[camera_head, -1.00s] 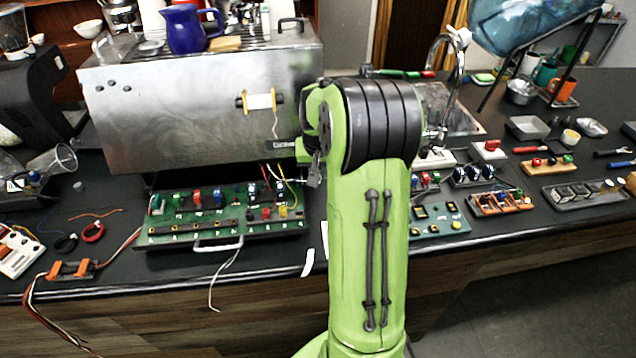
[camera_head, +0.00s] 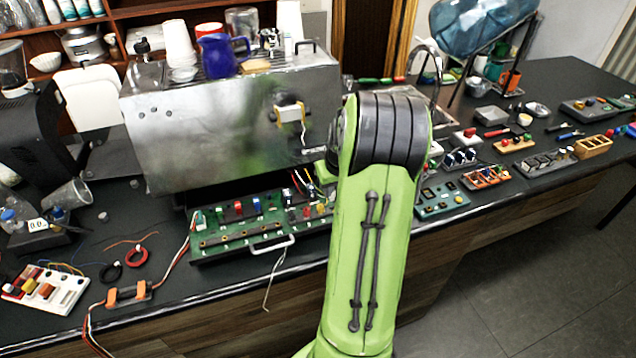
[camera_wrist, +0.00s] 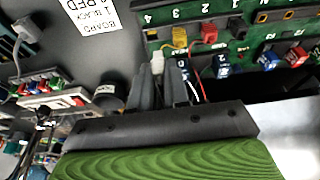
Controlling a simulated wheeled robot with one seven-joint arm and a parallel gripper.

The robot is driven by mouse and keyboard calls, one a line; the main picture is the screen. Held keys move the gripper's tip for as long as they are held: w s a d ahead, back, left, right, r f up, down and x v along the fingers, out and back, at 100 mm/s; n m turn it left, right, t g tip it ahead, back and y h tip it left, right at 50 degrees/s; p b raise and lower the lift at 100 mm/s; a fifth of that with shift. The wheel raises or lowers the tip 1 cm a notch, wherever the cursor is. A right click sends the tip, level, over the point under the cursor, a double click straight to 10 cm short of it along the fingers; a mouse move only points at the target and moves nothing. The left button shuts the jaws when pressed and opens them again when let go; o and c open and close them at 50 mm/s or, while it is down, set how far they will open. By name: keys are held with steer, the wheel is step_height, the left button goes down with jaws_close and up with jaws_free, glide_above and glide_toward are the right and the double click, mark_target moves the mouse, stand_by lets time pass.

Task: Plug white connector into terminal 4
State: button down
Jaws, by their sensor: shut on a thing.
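In the wrist view my gripper (camera_wrist: 159,82) has its two dark fingers closed around a small white connector (camera_wrist: 157,62), whose end sticks out past the fingertips. The green board (camera_wrist: 195,20) lies just beyond, with printed numbers 1 to 4. Terminal 4 (camera_wrist: 151,33) is at the left end of this row, close ahead of the white connector, with a visible gap. A yellow connector (camera_wrist: 180,38) and a red connector (camera_wrist: 209,33) sit beside it under 3 and 2. In the head view the green board (camera_head: 240,238) is partly hidden by my arm, which also hides my gripper.
Blue plugs (camera_wrist: 221,65) sit on the board near my fingers, with red, black and white wires close by. A steel brewer (camera_head: 230,120) stands behind the board. A board handle (camera_head: 272,243) and a loose white cable (camera_head: 272,280) are at the front.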

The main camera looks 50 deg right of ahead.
steer(key=shift+s+d+f+b, duration=0.15)
steer(key=shift+d+f+b, duration=0.45)
steer(key=shift+f, duration=0.3)
steer(key=shift+a+f+b, duration=0.25)
steer(key=shift+f+b, duration=0.65)
steer(key=shift+f, duration=0.3)
steer(key=shift+d+r, duration=0.15)
steer(key=shift+r, duration=0.1)
steer(key=shift+a, duration=0.2)
steer(key=shift+d+f, duration=0.1)
steer(key=shift+d, duration=0.05)
steer(key=shift+f+b, duration=0.65)
steer(key=c, duration=1)
jaws_free()
steer(key=shift+c, duration=0.2)
